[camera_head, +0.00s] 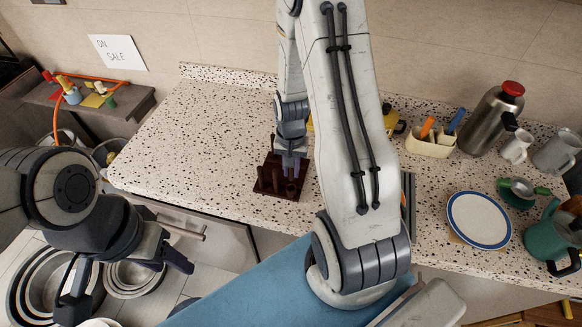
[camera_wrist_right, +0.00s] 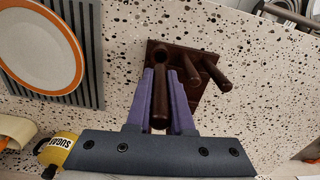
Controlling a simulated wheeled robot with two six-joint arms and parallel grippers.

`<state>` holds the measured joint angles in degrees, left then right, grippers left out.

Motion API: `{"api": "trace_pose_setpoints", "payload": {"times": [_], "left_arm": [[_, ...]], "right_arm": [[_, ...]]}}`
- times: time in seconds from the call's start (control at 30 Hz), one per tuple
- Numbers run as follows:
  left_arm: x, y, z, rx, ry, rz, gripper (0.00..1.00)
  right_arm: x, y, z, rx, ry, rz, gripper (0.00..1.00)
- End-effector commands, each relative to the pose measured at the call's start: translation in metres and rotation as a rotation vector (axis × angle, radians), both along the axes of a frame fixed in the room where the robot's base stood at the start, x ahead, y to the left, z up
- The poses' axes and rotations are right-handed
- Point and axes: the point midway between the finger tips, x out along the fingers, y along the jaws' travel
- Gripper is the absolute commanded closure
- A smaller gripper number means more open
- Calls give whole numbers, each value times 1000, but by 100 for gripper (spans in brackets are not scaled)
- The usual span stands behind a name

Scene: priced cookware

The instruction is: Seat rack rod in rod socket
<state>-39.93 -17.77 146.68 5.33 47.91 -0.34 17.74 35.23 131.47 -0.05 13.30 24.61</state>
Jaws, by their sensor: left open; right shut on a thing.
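The dark brown rack base (camera_head: 284,195) sits on the speckled counter, and also shows in the right wrist view (camera_wrist_right: 200,60). Two rods (camera_wrist_right: 188,70) (camera_wrist_right: 217,76) stand in it to the right of a round rod socket (camera_wrist_right: 160,52). My right gripper (camera_head: 291,170), with purple fingers, is shut on a dark brown rack rod (camera_wrist_right: 160,108) at the socket's side of the base. The rod's far end lines up closely with the socket; I cannot tell whether it is inside. My left gripper (camera_head: 128,278) is open and empty, low in front of the counter.
My right arm crosses the middle of the head view and hides part of the counter. A plate (camera_head: 478,220), a utensil holder (camera_head: 430,142) and a steel flask (camera_head: 492,118) stand to the right. The counter (camera_head: 190,130) left of the rack is clear. Nested bowls (camera_head: 132,278) lie below left.

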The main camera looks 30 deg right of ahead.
Motion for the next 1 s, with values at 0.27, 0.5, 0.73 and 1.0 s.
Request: {"api": "trace_pose_setpoints", "payload": {"times": [0.27,0.5,0.73,1.0], "left_arm": [[0,0,-23,0,0,4,50],[0,0,-25,0,0,5,50],[0,0,-25,0,0,4,50],[0,0,-23,0,0,4,50]], "right_arm": [[0,0,-28,0,0,0,100],[0,0,-32,-1,-1,0,100],[0,0,-31,-1,-1,0,100],[0,0,-31,0,0,0,100]]}}
